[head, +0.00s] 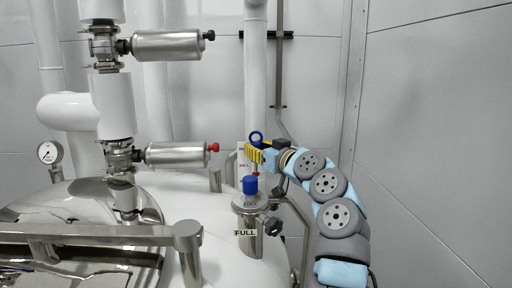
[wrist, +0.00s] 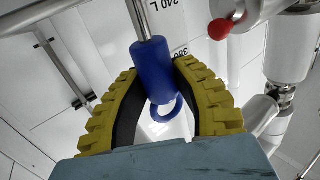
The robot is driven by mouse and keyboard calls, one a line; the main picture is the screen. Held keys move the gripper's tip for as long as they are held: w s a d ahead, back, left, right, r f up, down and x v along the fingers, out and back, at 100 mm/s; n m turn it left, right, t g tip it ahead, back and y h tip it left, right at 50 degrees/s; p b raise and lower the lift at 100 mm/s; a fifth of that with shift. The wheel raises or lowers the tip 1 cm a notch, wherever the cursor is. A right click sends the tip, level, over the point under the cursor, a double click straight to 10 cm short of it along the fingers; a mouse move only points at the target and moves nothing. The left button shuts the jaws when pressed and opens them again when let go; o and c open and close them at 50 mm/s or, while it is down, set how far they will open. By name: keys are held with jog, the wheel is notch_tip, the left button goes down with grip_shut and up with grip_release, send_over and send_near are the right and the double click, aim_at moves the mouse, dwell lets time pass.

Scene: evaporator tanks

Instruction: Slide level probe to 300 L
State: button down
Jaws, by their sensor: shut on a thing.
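The level probe's blue handle (wrist: 153,68) is a cylinder with a ring at its end, on a thin metal rod (wrist: 139,18). In the head view its blue ring (head: 256,138) shows just above my gripper (head: 255,153). My gripper's yellow ridged fingers are shut on the handle from both sides, and they also show in the wrist view (wrist: 155,70). A small red part (head: 255,174) sits below my gripper; the probe's reading is not clear.
A blue cap (head: 250,186) stands on a steel flange (head: 252,203) below my gripper, with a FULL label (head: 246,233). A dark knob (head: 272,226) is beside it. Steel cylinder valves (head: 178,153) and a white pipe (head: 256,70) are close by.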

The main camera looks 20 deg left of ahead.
notch_tip(320, 180, down, 4)
jog(key=shift+r+b, duration=0.25)
jog(key=shift+b, duration=0.7)
jog(key=shift+w, duration=0.1)
jog(key=c, duration=0.8)
grip_release()
jog(key=shift+d, duration=0.1)
jog(key=shift+s+d+r, duration=0.15)
jog(key=shift+s+d, duration=0.25)
jog(key=shift+d, duration=0.05)
jog(key=shift+v, duration=5.4)
